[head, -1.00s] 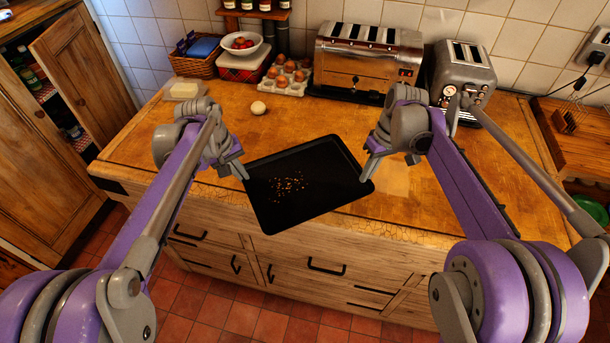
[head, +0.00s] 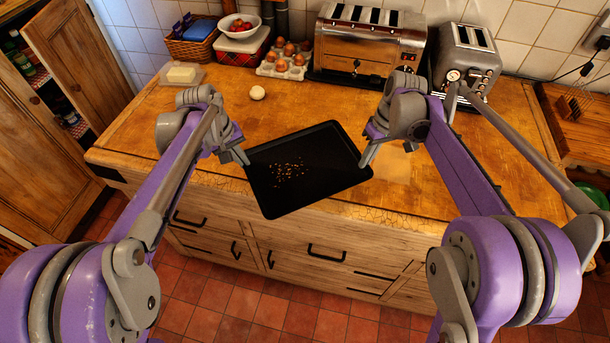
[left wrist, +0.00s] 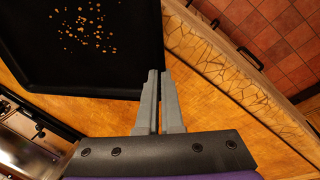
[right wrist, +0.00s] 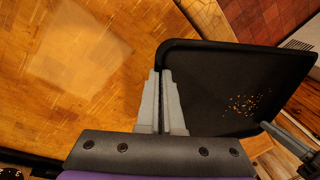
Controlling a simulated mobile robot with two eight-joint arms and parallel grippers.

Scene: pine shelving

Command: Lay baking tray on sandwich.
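The black baking tray (head: 325,170) is held between my two grippers at the front edge of the worktop, partly overhanging it. Brown crumbs lie on its surface. My left gripper (head: 244,160) is shut on its left rim; the fingers also show in the left wrist view (left wrist: 160,85). My right gripper (head: 366,158) is shut on its right rim; its fingers show in the right wrist view (right wrist: 164,85). I cannot make out a sandwich in any view. A pale square patch (head: 394,172) lies on the worktop right of the tray; I cannot tell what it is.
On the wooden worktop (head: 300,108) are a white ball-like item (head: 257,93), a butter dish (head: 183,75), an egg carton (head: 284,66) and two toasters (head: 368,48) (head: 467,62) at the back. The middle of the worktop is mostly clear. Drawers lie below the front edge.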

